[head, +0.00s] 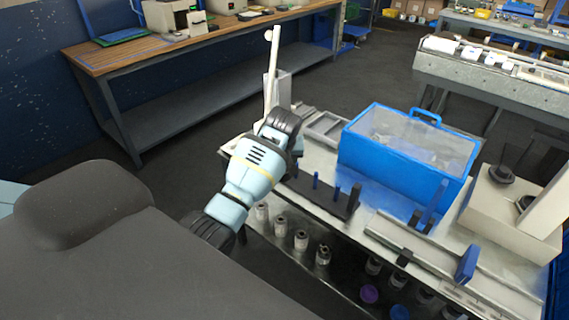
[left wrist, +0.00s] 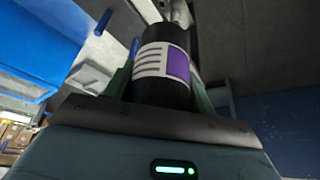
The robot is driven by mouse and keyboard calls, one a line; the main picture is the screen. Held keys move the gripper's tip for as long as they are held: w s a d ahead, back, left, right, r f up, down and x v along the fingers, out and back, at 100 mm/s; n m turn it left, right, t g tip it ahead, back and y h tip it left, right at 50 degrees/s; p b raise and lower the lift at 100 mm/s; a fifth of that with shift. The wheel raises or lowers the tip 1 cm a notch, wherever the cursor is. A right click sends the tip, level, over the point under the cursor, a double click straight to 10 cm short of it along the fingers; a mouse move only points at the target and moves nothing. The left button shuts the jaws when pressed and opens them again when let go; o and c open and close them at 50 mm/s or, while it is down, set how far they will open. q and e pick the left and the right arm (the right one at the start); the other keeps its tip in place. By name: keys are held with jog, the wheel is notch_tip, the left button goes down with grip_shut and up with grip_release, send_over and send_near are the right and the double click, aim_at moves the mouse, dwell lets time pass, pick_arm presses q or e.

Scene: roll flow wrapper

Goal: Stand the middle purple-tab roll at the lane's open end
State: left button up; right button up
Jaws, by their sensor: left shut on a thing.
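The purple-tab roll (left wrist: 152,90) shows in the left wrist view as a dark cylinder with a white label and a purple patch. My left gripper (left wrist: 160,82) is shut on it, one finger on each side. In the head view my left arm reaches over the near left end of the grey table, and its dark wrist hides the fingers and the roll. A long pale rail (head: 410,255), which looks like the lane, runs along the table's front right, with a blue upright plate (head: 467,265). I cannot tell which end is open. My right gripper is not in view.
A black rack with blue pegs (head: 318,190) stands beside my left wrist. A blue bin (head: 395,165) stands behind it, and a beige machine (head: 510,215) at the right. A pale upright post (head: 273,70) rises behind my wrist. Several canisters (head: 301,240) stand on the lower shelf.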

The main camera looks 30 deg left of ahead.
pick_arm(q)
jog(key=shift+m, duration=0.4)
jog(key=r, duration=0.1)
jog(key=d+r, duration=0.1)
jog(key=r, duration=0.1)
jog(key=s+d+r, duration=0.1)
jog(key=shift+s+d+r, duration=0.1)
jog(key=shift+d+r, duration=0.15)
jog(key=s+d+r+m+h, duration=0.1)
jog(key=s+d+r+m, duration=0.1)
jog(key=s+d, duration=0.5)
jog(key=s+d+r+m+t+h, duration=0.1)
jog(key=s+d+r+m+h, duration=0.1)
jog(key=s+d+m, duration=0.2)
jog(key=s+d, duration=0.3)
jog(key=s, duration=0.4)
jog(key=shift+s+d+m, duration=0.25)
jog(key=shift+s+m, duration=0.05)
